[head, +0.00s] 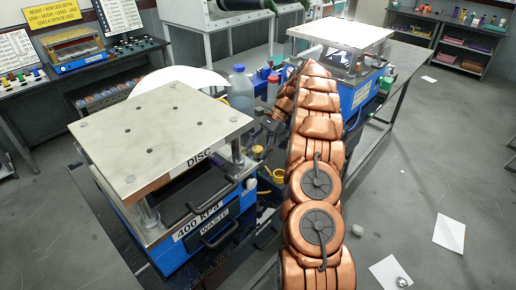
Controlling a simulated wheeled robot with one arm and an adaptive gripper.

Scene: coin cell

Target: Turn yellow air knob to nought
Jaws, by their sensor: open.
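My copper arm reaches away from me down the middle of the head view. My gripper (264,140), dark and small here, is at its far end, beside the right side of the near press. It is open, and no object shows between its fingers. Small yellow parts (278,176) show just below the gripper, between the near press and my arm. I cannot tell which of them is the yellow air knob, nor read its setting. My arm hides part of that area.
The near blue press (160,130), labelled DISC, 400 KPA and WASTE, stands at the left. A second press (342,36) stands behind my arm. A blue-capped bottle (240,92) and a red-capped one (273,88) stand between. Papers (449,233) lie on the floor at right.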

